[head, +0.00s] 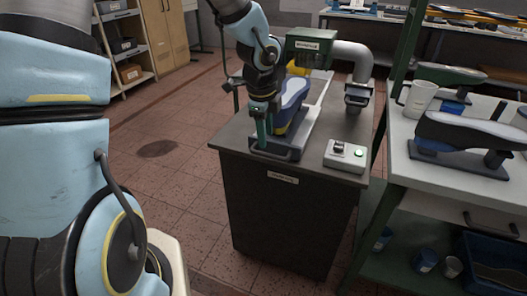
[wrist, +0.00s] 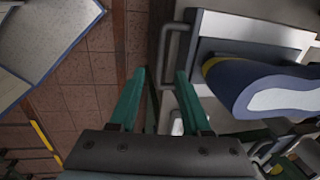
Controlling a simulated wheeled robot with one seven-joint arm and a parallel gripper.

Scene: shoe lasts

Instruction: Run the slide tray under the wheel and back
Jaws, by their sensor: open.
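The slide tray (head: 299,143) lies on the dark bench with its front end near the bench's front edge. A blue shoe last with a yellow band (head: 292,98) sits on it. In the wrist view the tray (wrist: 212,25) has a grey bar handle (wrist: 164,50) on its left end. My gripper (head: 262,137) is open at the tray's front end. In the wrist view the handle shows between the fingertips (wrist: 160,72); I cannot tell whether they touch it. The green wheel housing (head: 312,42) stands behind the last; the wheel itself is mostly hidden.
A white table (head: 410,168) with a mug (head: 418,98) and more lasts stands at right.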

